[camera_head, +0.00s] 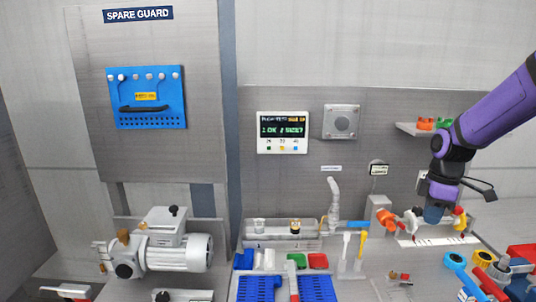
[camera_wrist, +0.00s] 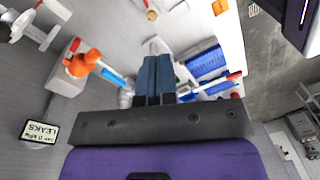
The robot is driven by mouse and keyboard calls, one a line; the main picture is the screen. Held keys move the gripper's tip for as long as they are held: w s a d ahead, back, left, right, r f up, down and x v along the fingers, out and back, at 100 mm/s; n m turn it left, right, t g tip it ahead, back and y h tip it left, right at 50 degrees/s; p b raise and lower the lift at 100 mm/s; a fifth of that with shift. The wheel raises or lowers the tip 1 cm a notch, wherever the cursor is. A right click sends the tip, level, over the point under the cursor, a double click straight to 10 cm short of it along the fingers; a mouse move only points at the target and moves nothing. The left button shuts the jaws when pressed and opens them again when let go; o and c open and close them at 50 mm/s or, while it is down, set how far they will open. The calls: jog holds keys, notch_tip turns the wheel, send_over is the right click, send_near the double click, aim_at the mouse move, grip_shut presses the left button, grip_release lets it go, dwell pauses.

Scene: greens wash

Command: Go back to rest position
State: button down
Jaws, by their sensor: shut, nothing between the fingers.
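My gripper (camera_wrist: 153,100) shows in the wrist view with its two dark fingers together, shut and empty. In the head view my purple arm comes in from the right, and my gripper (camera_head: 434,212) hangs above the right part of the counter, in front of the red and white fittings (camera_head: 409,219). Its fingertips are too small to make out there.
Blue baskets (camera_head: 258,288) stand at the counter's front middle. A faucet (camera_head: 333,200) rises behind them. A grey pump (camera_head: 175,252) stands at left. A small shelf (camera_head: 408,129) with orange and green items is near my arm. Colored tools (camera_head: 480,258) crowd the right.

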jog(key=s+a+r+m+t+h, duration=0.2)
jog(key=s+a+r+m, duration=0.5)
jog(key=s+r, duration=0.45)
jog(key=s+a+r+m+t, duration=0.1)
jog(key=s+r+m+t, duration=0.1)
jog(key=s, duration=0.4)
jog(key=s+a+r+m+t+y, duration=0.1)
jog(key=s+a+r+m+t, duration=0.1)
jog(key=s, duration=0.5)
jog(key=shift+r+m, duration=0.5)
jog(key=shift+m, duration=0.6)
